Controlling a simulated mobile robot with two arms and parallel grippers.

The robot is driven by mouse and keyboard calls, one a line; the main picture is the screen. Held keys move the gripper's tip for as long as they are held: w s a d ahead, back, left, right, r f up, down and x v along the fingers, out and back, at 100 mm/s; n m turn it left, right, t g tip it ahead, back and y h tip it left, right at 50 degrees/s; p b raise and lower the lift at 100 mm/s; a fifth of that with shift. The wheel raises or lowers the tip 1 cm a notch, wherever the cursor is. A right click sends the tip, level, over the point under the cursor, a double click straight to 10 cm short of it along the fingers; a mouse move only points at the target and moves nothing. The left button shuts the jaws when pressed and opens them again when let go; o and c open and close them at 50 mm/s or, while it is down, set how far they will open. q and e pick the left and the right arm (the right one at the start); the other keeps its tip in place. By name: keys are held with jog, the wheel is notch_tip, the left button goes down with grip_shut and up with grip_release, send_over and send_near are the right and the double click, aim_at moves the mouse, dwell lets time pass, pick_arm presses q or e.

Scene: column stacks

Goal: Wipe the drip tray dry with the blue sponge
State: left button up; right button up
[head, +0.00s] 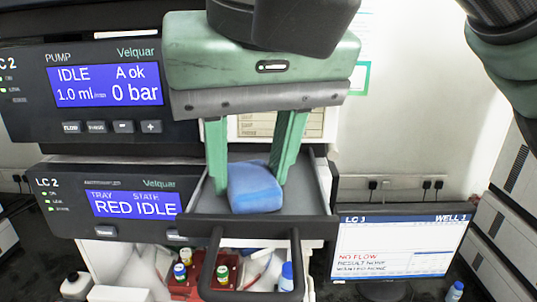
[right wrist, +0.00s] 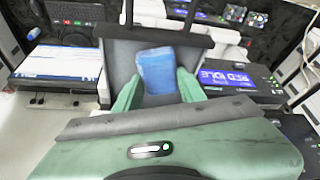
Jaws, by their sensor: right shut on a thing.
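The blue sponge (head: 255,190) is between the two green fingers of my right gripper (head: 247,184), which is shut on it. In the right wrist view the sponge (right wrist: 157,72) also shows between the fingertips (right wrist: 156,92). The drip tray (head: 307,196) is a grey drawer pulled out of the lower unit, with a dark front and handle. The sponge is over or on the tray floor; I cannot tell whether it touches. The tray (right wrist: 121,62) also shows in the right wrist view. My left gripper is not in view.
The pump unit (head: 105,90) is left of my gripper. The lower unit's display (head: 135,204) reads "RED IDLE". A monitor (head: 398,246) stands right of the tray. Small bottles and a red rack (head: 196,290) are below the tray, behind its handle (head: 249,297).

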jog(key=shift+a, duration=0.55)
jog(key=shift+d, duration=0.4)
jog(key=shift+d+f+b, duration=0.15)
jog(key=shift+d+b, duration=0.25)
jog(key=shift+d, duration=0.55)
jog(key=shift+a+r+p, duration=0.2)
jog(key=shift+a+p, duration=0.35)
jog(key=shift+a, duration=0.95)
jog(key=shift+d+r+p, duration=0.2)
jog(key=shift+d+p, duration=0.05)
jog(key=shift+p, duration=0.1)
notch_tip(320, 180, up, 4)
jog(key=p, duration=0.3)
jog(key=shift+a+r+p, duration=0.1)
jog(key=shift+p, duration=0.3)
jog(key=shift+r+b, duration=0.2)
jog(key=shift+b, duration=0.15)
jog(key=shift+r, duration=0.45)
